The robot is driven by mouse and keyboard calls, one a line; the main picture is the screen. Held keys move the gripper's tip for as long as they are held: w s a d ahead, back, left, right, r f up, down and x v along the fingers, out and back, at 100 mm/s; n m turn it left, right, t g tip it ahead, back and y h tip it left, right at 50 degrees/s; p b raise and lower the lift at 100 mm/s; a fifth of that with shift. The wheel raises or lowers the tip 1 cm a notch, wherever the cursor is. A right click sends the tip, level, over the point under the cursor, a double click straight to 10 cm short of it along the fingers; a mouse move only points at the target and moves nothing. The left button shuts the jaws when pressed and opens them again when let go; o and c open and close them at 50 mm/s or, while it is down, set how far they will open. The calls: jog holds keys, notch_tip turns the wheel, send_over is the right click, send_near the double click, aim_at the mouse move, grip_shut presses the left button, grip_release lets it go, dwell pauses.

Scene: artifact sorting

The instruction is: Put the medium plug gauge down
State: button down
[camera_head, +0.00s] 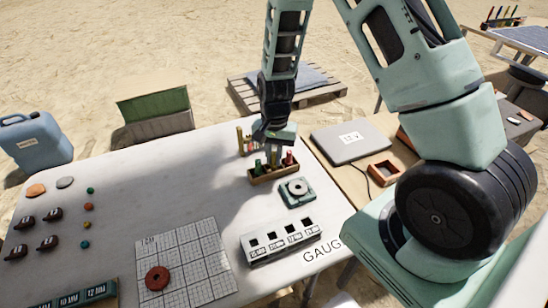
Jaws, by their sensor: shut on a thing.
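My gripper (273,140) is over the far right part of the white table, just above and behind a small wooden rack (262,180). It is shut on the medium plug gauge (273,157), which hangs below the jaws and is mostly hidden by them. The gauge's lower end is at the rack's middle; I cannot tell whether it is inside a hole. A green-handled gauge (258,167) stands at the rack's left, and a red-handled one (288,158) at its right.
Yellow and reddish upright items (241,141) stand just left of my gripper. A green block with a ring (296,191) and a white slotted gauge block (281,242) lie nearer. A grid sheet (190,255) bears a red disc (157,278). A grey laptop-like case (350,139) lies right.

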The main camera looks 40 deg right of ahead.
jog(key=shift+f, duration=0.45)
jog(key=shift+f, duration=0.1)
jog(key=c, duration=1.4)
grip_release()
notch_tip(320, 180, up, 12)
jog(key=s+a+r+n, duration=0.3)
jog(key=s+a+n, duration=0.15)
jog(key=a, duration=0.25)
jog(key=s+a+r+n, duration=0.4)
jog(key=s+a, duration=0.1)
jog(key=a, duration=0.2)
jog(key=s+a+n, duration=0.1)
jog(key=s+n, duration=0.2)
jog(key=s, duration=0.1)
jog(key=s+a+r+n, duration=0.1)
jog(key=s+a+n, duration=0.1)
jog(key=s, duration=0.3)
jog(key=s+a+r+n, duration=0.1)
jog(key=s+n, duration=0.2)
jog(key=s, duration=0.1)
jog(key=shift+s+a+r+n+t, duration=0.15)
jog(key=shift+a+n+t, duration=0.2)
jog(key=shift+t, duration=0.05)
